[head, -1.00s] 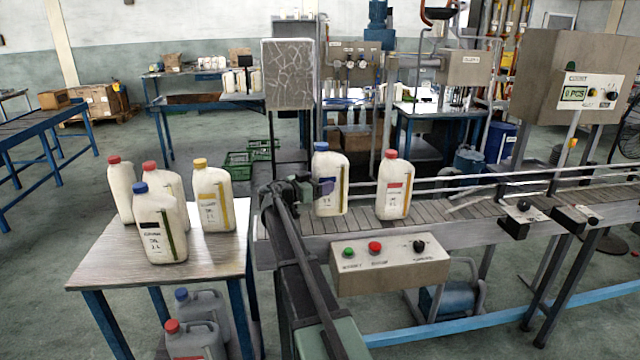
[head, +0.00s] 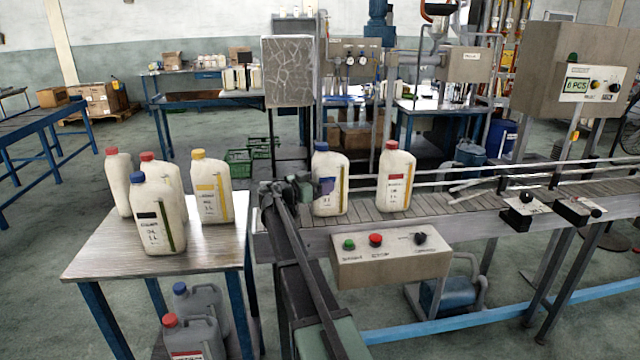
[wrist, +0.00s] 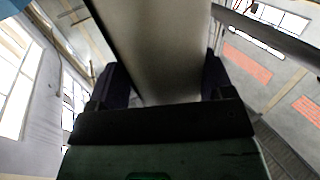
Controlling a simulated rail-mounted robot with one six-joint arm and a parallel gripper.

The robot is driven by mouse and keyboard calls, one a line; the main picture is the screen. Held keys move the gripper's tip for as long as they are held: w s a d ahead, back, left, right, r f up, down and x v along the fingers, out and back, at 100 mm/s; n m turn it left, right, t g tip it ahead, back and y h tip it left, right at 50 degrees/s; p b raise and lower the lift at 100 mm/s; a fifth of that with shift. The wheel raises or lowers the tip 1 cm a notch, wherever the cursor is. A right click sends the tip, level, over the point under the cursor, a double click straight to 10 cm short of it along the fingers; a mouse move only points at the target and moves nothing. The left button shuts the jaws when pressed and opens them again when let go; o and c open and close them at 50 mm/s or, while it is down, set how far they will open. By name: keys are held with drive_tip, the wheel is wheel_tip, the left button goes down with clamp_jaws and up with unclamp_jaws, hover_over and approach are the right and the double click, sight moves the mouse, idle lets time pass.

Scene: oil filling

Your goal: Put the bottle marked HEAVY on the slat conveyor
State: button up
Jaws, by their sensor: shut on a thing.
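A white bottle with a blue cap (head: 331,200) stands upright on the slat conveyor (head: 375,216), at its left end. My gripper (head: 316,188) is at the bottle's left side and shut on it. The arm hides part of it, and its label is too covered to read. The wrist view shows the pale bottle body (wrist: 160,45) between both fingers (wrist: 163,88). A red-capped white bottle (head: 396,182) stands just right of it on the slats. A blue-capped bottle (head: 157,215) stands at the front of the side table; its small label is not clearly legible.
The side table (head: 100,255) also holds a yellow-capped bottle (head: 211,190) and two red-capped ones. Grey jugs (head: 195,335) stand below. A control box (head: 390,262) fronts the conveyor, and guide rails (head: 500,180) run along its back.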

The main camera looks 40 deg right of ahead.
drive_tip(key=shift+f+b, duration=0.3)
drive_tip(key=o, duration=1.7)
drive_tip(key=shift+o, duration=0.2)
drive_tip(key=shift+a, duration=0.15)
drive_tip(key=a, duration=1)
drive_tip(key=shift+w+a, duration=0.15)
drive_tip(key=shift+a, duration=0.1)
drive_tip(key=shift+r, duration=0.1)
